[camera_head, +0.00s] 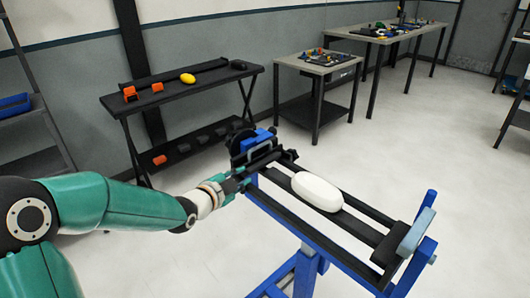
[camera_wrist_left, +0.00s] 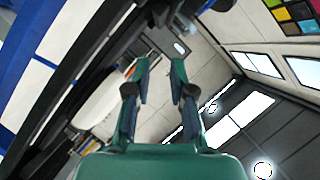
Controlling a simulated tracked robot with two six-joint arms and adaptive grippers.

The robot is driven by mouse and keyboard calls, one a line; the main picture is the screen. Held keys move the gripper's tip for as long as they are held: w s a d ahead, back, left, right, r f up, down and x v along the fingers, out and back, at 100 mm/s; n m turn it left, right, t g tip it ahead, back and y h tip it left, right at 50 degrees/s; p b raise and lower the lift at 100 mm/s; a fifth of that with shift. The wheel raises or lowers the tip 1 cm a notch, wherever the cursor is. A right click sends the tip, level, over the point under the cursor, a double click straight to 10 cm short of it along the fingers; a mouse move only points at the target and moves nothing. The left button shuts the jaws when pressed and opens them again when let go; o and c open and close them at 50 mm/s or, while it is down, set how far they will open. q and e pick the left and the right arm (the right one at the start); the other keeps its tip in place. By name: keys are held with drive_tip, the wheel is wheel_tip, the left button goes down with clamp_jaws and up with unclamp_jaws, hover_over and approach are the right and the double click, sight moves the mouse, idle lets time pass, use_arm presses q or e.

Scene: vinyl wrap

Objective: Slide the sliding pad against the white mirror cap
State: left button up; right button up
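The white mirror cap (camera_head: 317,191) lies on the dark rails of a blue-framed stand (camera_head: 303,268) in the head view. It also shows in the left wrist view (camera_wrist_left: 105,98), left of the fingers. A black and blue carriage (camera_head: 254,146) stands at the rails' left end, apart from the cap. A light blue-grey pad (camera_head: 415,233) is at the right end; which one is the sliding pad I cannot tell for sure. My left gripper (camera_head: 244,178) is beside the left end, close to the carriage. Its fingers (camera_wrist_left: 160,72) are apart with nothing seen between them.
A black rack table (camera_head: 185,85) with orange and yellow items stands behind the stand, at the left. A grey table (camera_head: 318,62) with small parts stands farther back. The floor right of the stand is clear.

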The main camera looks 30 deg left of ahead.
sight(261, 146)
use_arm(q)
drive_tip(key=shift+m+t, duration=0.5)
drive_tip(key=r+p+x, duration=0.1)
drive_tip(key=x, duration=0.4)
drive_tip(key=a+r+p+x, duration=0.1)
drive_tip(key=x, duration=0.5)
drive_tip(key=a+r+p+x, duration=0.1)
drive_tip(key=p+x, duration=0.1)
drive_tip(key=x, duration=0.3)
drive_tip(key=shift+w+a, duration=0.2)
drive_tip(key=shift+w, duration=0.35)
clamp_jaws()
